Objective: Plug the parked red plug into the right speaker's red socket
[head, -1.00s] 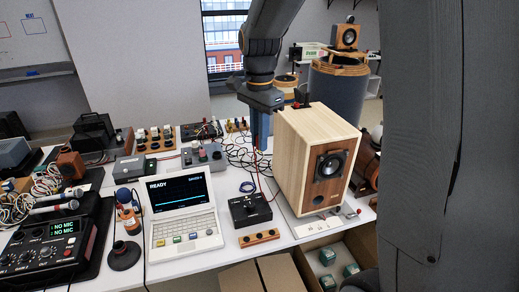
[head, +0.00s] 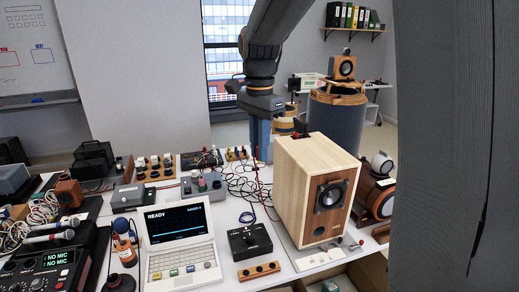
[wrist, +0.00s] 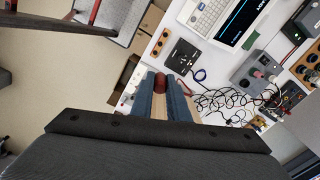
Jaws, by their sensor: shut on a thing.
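My gripper (head: 262,158) is shut, its blue fingers hanging behind and left of the pale wooden speaker (head: 296,175). In the wrist view, a dark red piece (wrist: 160,83), apparently the red plug, sits between the fingertips (wrist: 161,80). A thin red lead (head: 257,178) hangs below the gripper in the head view. The speaker stands upright on the white bench, its front with the driver turned toward the lower right. Its back is turned away, so I cannot see its red socket. The plug's tip and angle are too small to tell.
Black cables (head: 240,186) lie tangled on the bench left of the speaker. A black box with a knob (head: 248,240), a laptop (head: 180,245) and a grey box with knobs (head: 202,184) stand nearby. A large cylinder (head: 336,120) stands behind the speaker.

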